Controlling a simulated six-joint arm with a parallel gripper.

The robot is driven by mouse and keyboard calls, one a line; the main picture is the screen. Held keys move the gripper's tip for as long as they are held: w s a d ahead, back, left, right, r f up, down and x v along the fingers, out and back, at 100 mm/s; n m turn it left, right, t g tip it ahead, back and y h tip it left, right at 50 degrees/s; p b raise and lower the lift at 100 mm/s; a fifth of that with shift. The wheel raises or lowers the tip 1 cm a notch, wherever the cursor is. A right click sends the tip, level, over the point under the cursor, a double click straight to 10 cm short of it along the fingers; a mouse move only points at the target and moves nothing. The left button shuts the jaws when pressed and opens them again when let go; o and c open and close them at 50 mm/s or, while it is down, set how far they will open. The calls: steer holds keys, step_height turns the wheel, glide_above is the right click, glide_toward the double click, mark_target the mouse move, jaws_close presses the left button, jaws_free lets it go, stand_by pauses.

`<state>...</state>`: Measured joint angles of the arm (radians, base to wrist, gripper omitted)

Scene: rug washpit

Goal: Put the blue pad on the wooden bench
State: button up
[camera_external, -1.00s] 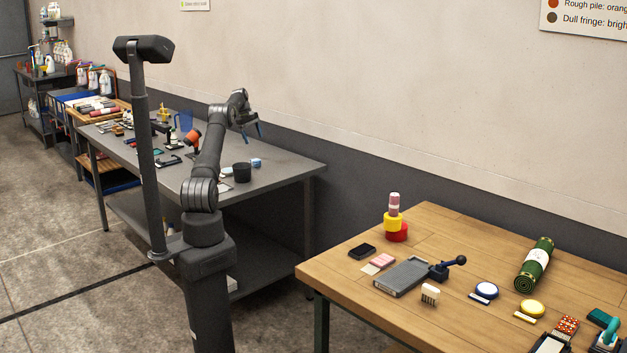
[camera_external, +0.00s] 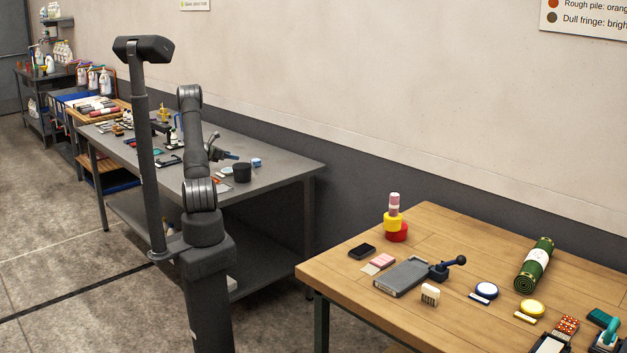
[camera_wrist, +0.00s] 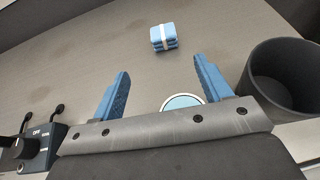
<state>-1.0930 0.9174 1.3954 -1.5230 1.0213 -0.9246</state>
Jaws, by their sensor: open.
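A small blue block-like pad (camera_external: 257,162) with a white band lies on the grey table (camera_external: 285,171). In the wrist view the blue pad (camera_wrist: 163,37) is at the top, ahead of my fingers and apart from them. My gripper (camera_external: 232,156) is low over the grey table, left of the pad. In the wrist view my gripper (camera_wrist: 160,88) is open, its blue fingers spread with no object held. A round pale-blue-topped item (camera_wrist: 182,102) sits partly hidden behind the gripper's edge. The wooden bench (camera_external: 460,232) stands at the right.
A dark round bin (camera_external: 242,173) stands close to the gripper; in the wrist view the bin (camera_wrist: 285,75) is just right of the right finger. A black switch box (camera_wrist: 40,145) is at the lower left. The bench holds several items, with bare wood between them.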

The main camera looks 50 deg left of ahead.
mark_target(254, 160)
steer(key=x, duration=1.1)
steer(key=shift+w, duration=0.25)
steer(key=shift+d+x, duration=0.1)
steer(key=shift+x, duration=1.25)
steer(key=shift+d+x, duration=0.15)
steer(key=shift+x, duration=1.15)
steer(key=shift+s, duration=0.1)
steer(key=c, duration=1.1)
